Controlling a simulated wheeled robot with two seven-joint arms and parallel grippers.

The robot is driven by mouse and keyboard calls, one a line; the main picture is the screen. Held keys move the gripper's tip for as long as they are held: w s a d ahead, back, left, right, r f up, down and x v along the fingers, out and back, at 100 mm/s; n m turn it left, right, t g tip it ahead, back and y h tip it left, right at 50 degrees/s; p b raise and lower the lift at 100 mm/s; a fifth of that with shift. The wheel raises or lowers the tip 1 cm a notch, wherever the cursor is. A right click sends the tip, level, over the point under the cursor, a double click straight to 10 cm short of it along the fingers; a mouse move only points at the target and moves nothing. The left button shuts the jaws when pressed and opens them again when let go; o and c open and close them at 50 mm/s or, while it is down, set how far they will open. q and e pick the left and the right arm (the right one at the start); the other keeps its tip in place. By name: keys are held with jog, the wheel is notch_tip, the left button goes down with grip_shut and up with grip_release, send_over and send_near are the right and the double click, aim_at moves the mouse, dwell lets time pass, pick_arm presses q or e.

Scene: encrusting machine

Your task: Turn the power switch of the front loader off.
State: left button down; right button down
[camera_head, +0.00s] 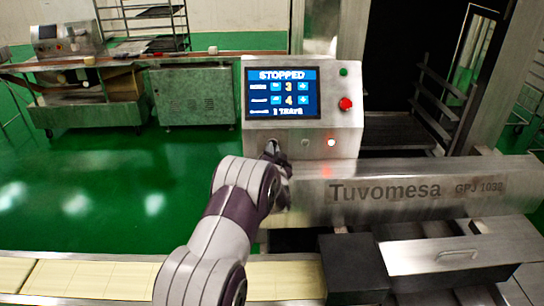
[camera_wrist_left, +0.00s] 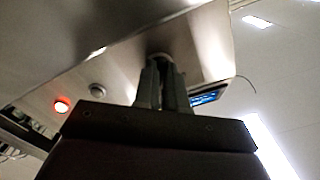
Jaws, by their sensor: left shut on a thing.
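The front loader's control panel (camera_head: 255,132) stands in the middle of the head view. Its screen (camera_head: 282,93) reads "STOPPED". My left gripper (camera_head: 274,152) is at the panel's lower left corner. In the left wrist view its fingers (camera_wrist_left: 163,88) are closed together against the panel face, around a small round dark part, the power switch (camera_wrist_left: 159,57). The switch is mostly hidden by the fingers, and its turned position cannot be told. My right gripper is not in view.
A lit red lamp (camera_wrist_left: 61,105) and a grey button (camera_wrist_left: 97,90) sit beside the fingers. A red stop button (camera_head: 346,104) and green button (camera_head: 343,72) are on the panel. Below are the "Tuvomesa" housing (camera_head: 460,192), a dark box (camera_head: 352,262) and a pale conveyor (camera_head: 90,276).

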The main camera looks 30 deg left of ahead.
pick_arm(q)
jog(key=n+b, duration=1.3)
jog(key=b, duration=0.2)
jog(key=shift+d+f, duration=0.1)
jog(key=shift+f, duration=0.05)
jog(key=shift+r+n+b, duration=0.2)
jog(key=shift+n+b, duration=0.95)
jog(key=shift+n, duration=0.25)
jog(key=c, duration=1.2)
grip_release()
jog(key=shift+r, duration=0.1)
